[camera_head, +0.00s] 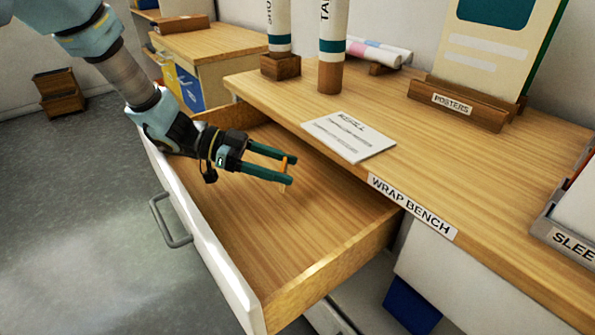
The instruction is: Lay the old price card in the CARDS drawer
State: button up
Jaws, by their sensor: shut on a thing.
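My gripper (292,170) reaches from the upper left over the open drawer. Its two green fingers are shut on a thin orange-tan piece, the price card (284,174), which shows almost edge-on as a narrow strip. No print on the card can be read. The drawer (310,225) is pulled out from under the bench, with a wooden inside, a white front and a grey handle (170,222). Its visible floor is bare. No CARDS label shows on it from this side. The card is over the drawer; I cannot tell whether it touches the floor.
The bench top, labelled WRAP BENCH (412,207), overhangs the drawer's back right. On it lie a white REFILL sheet (349,137), standing rolls (332,40), a POSTERS holder (456,106) and a grey tray (551,220) at the right edge.

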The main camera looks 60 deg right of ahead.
aim_at(285, 169)
jog(key=x, duration=0.3)
jog(key=shift+s+d+r+p, duration=0.1)
jog(key=shift+s+r+p, duration=0.05)
jog(key=shift+s+p, duration=0.2)
jog(key=shift+w+f, duration=0.1)
jog(key=shift+f, duration=0.2)
jog(key=shift+f, duration=0.5)
jog(key=shift+f, duration=0.1)
jog(key=o, duration=1.3)
